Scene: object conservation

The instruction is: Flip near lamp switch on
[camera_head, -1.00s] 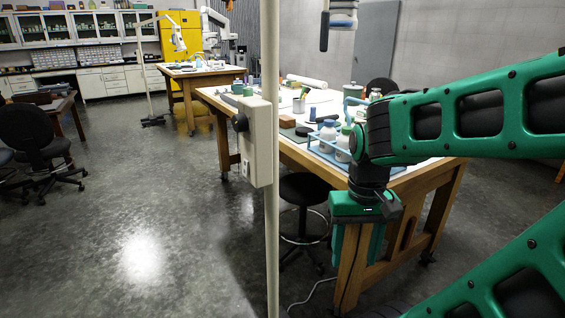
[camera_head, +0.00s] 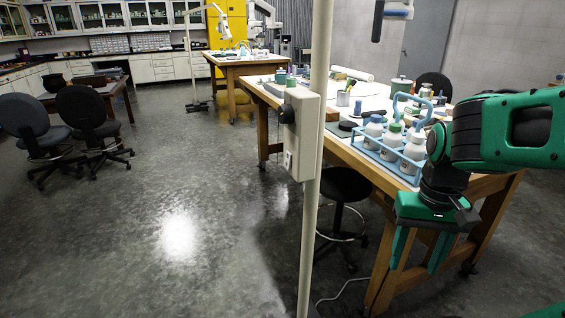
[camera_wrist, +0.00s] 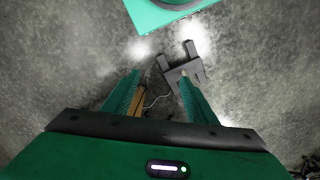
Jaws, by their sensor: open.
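The near lamp's pale pole (camera_head: 312,230) stands upright in the foreground, right of the picture's middle. A beige box (camera_head: 306,138) is fixed on it, with a dark round knob (camera_head: 287,114) on its left side. A small pale fitting (camera_head: 288,161), perhaps the switch, shows low on the box; its position is too small to read. My gripper (camera_head: 418,268) hangs fingers down to the right of the pole, lower than the box and apart from it. It is open and empty; the wrist view shows the parted fingers (camera_wrist: 160,88) over the floor.
A wooden workbench (camera_head: 350,152) with a blue bottle carrier (camera_head: 392,150) stands behind the pole and my gripper. A stool (camera_head: 343,185) is beneath it. A lamp head (camera_head: 397,10) hangs at the top. The floor to the left is open, with chairs (camera_head: 88,115) farther off.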

